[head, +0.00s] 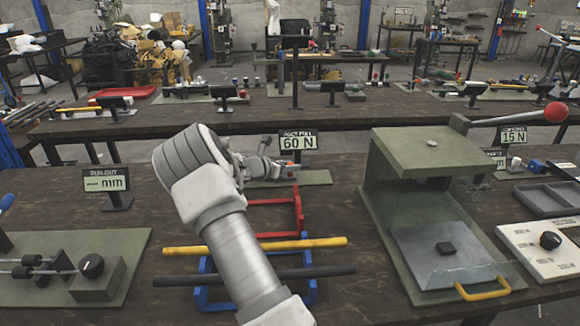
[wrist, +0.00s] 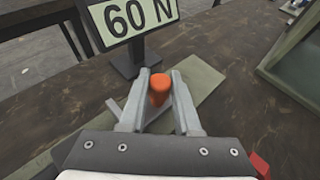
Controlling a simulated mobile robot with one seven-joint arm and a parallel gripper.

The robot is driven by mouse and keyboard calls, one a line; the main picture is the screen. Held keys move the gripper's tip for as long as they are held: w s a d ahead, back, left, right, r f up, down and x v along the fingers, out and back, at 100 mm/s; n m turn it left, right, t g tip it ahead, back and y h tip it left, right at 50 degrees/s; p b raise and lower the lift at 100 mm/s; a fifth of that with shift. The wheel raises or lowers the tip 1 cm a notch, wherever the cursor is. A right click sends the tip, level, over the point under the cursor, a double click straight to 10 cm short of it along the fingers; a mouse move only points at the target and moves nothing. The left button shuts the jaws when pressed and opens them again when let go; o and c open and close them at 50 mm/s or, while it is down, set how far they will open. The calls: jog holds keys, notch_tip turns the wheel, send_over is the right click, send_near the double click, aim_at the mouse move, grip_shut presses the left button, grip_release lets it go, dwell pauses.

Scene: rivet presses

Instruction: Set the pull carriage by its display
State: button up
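The display (head: 298,142) reads 60 N on a dark post at the back of the bench; its sign also fills the top of the wrist view (wrist: 130,17). An orange knob (wrist: 159,88), taken to be the pull carriage's grip, stands on a grey-green base plate (head: 315,178). My gripper (wrist: 160,78) is low over this plate, its two fingers either side of the knob. The fingers are apart with the knob filling most of the gap; whether they press on it I cannot tell. My arm hides much of the fixture in the head view.
A green press (head: 425,150) with a red-balled lever (head: 555,112) stands to the right. A RUN-OUT display (head: 106,180) and a dial fixture (head: 95,275) are at left. Red and blue frames with yellow (head: 310,243) and black bars (head: 320,271) lie under my forearm.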

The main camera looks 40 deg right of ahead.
grip_shut()
dwell(1.0)
